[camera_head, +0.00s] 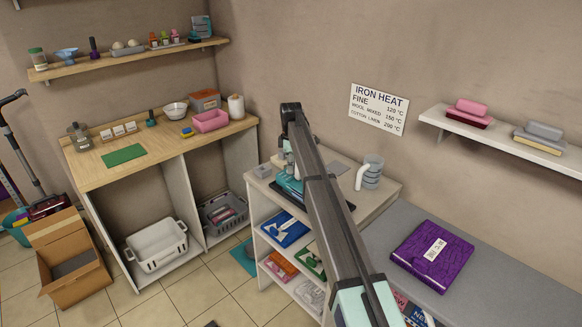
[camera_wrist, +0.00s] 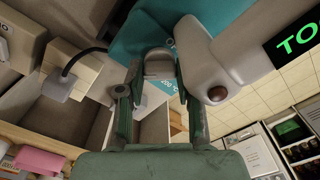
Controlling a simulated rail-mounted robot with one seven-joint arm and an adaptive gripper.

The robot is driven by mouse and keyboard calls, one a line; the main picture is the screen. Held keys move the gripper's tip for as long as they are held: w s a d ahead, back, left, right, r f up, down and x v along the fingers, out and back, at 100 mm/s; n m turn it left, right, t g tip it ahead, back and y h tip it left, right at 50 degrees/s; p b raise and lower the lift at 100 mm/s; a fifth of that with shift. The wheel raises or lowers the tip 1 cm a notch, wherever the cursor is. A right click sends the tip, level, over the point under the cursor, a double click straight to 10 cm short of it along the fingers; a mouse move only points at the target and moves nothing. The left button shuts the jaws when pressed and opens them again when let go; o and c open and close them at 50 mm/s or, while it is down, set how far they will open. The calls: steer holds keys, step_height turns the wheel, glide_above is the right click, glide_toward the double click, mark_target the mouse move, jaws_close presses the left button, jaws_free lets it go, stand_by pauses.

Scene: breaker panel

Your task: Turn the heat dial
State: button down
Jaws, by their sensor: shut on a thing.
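Markings on the dial are too small to read. In the head view the teal iron (camera_head: 288,188) stands on the small shelf unit, partly hidden behind my arm. The dial and my fingertips cannot be made out there.
A wall sign (camera_head: 378,108) lists iron heat for fine, wool mixed and cotton linen. A grey jug (camera_head: 370,172) stands right of the iron. A purple package (camera_head: 432,254) lies on the grey table. In the wrist view, a dark display (camera_wrist: 298,38) shows green letters.

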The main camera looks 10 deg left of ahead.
steer(key=shift+n, duration=0.6)
steer(key=c, duration=0.7)
jaws_free()
steer(key=shift+f, duration=0.1)
steer(key=shift+c, duration=0.2)
